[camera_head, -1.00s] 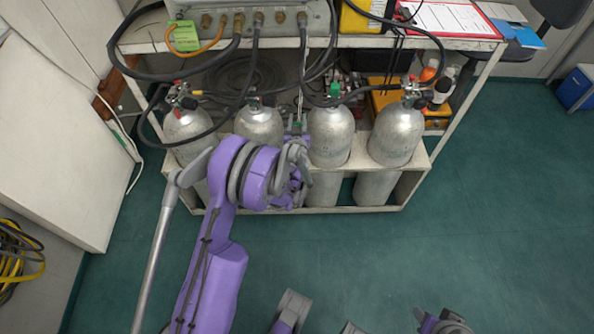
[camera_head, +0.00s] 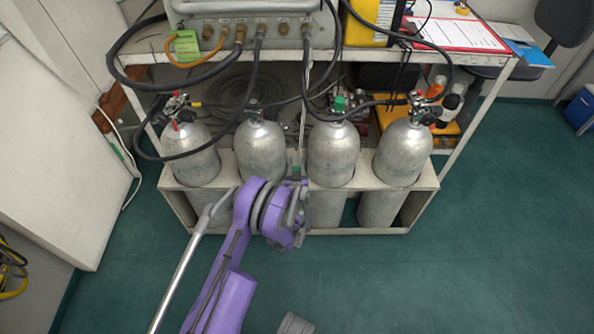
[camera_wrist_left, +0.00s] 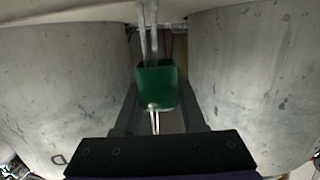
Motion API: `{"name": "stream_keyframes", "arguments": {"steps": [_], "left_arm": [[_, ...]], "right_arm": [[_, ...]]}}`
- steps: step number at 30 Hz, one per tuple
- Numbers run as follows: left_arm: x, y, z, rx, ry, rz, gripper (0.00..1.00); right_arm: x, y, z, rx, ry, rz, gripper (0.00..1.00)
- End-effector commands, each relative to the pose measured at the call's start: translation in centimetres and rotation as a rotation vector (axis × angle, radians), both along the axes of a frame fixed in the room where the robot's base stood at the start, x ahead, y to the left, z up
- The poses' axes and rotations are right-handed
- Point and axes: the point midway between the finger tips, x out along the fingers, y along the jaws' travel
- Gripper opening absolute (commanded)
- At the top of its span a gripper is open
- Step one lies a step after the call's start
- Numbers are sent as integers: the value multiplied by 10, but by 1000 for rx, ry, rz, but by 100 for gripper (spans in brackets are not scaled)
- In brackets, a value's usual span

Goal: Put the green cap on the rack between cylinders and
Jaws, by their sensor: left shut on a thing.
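The green cap (camera_head: 296,171) is a small green piece between the second and third cylinders from the left, just above the front edge of the white rack (camera_head: 365,231). In the left wrist view, the green cap (camera_wrist_left: 157,88) sits between the two dark fingers of my left gripper (camera_wrist_left: 158,105), with a grey cylinder on each side. In the head view my left gripper (camera_head: 297,182) is mostly hidden by its own wrist. It is shut on the cap. I cannot tell whether the cap touches the rack. My right gripper is out of view.
The second cylinder (camera_head: 260,150) and third cylinder (camera_head: 333,153) flank the gripper closely. Another green piece (camera_head: 339,103) is on the third cylinder's valve. Black hoses (camera_head: 150,84) loop above.

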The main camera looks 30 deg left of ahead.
Motion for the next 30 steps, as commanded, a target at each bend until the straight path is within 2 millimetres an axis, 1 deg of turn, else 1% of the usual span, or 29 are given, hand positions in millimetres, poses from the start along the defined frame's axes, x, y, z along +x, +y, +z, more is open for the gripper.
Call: {"name": "stream_keyframes", "arguments": {"steps": [1,3,6,14,18,19,21,23,24,30], "left_arm": [[0,0,-10,0,0,0,0],[0,0,-22,0,0,0,0],[0,0,-34,0,0,0,0],[0,0,-34,0,0,0,0],[0,0,-39,0,0,0,0],[0,0,-38,0,0,0,44],[0,0,-38,0,0,0,57],[0,0,-38,0,0,0,68],[0,0,-38,0,0,0,69],[0,0,-37,0,0,0,69]], "right_arm": [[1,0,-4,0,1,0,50],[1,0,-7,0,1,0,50],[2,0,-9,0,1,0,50],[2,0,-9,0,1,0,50],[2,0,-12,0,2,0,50],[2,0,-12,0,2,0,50],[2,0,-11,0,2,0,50],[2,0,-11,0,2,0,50],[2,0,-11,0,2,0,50],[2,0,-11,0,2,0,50]]}}
